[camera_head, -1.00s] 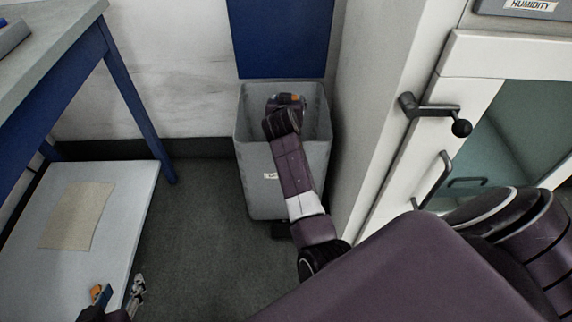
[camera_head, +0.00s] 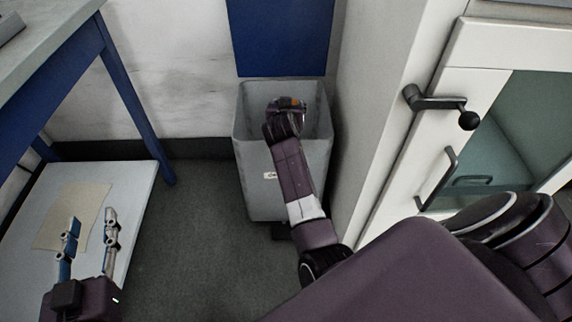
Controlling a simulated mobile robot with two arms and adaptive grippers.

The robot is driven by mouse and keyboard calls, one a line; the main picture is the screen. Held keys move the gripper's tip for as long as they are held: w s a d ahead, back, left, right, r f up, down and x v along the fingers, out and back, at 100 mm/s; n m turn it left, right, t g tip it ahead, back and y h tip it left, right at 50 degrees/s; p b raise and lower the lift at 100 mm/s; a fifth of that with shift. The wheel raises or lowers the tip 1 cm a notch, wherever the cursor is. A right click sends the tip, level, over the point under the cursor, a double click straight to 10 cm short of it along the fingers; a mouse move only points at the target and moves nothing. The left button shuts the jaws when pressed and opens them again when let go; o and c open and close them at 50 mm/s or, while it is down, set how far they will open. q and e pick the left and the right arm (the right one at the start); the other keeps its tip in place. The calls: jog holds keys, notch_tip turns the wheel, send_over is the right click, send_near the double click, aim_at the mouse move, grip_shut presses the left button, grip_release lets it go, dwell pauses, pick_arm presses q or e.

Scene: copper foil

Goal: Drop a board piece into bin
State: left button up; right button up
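The grey bin (camera_head: 255,155) stands on the floor between the wall and the white cabinet, with its top open. My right arm reaches over the bin's front rim, and my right gripper (camera_head: 289,108) is inside the bin's mouth. Its fingertips are hidden, so I cannot see whether it is open or what it holds. My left gripper (camera_head: 91,228) is open and empty at the lower left, in front of the low shelf, its two fingers apart. No board piece can be made out for certain.
A flat tan sheet (camera_head: 95,200) lies on the low white shelf (camera_head: 138,190) under the blue-legged table (camera_head: 128,95). A blue panel (camera_head: 280,35) is behind the bin. The white cabinet (camera_head: 385,190) with dark handles stands close on the right. Grey floor is clear left of the bin.

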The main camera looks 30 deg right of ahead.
pick_arm(q)
jog(key=shift+w+d+r+t, duration=0.15)
jog(key=shift+r+t, duration=0.25)
jog(key=shift+r, duration=0.4)
pick_arm(e)
jog(key=shift+f, duration=0.15)
jog(key=o, duration=1.2)
jog(key=shift+c, duration=0.2)
notch_tip(320, 180, up, 10)
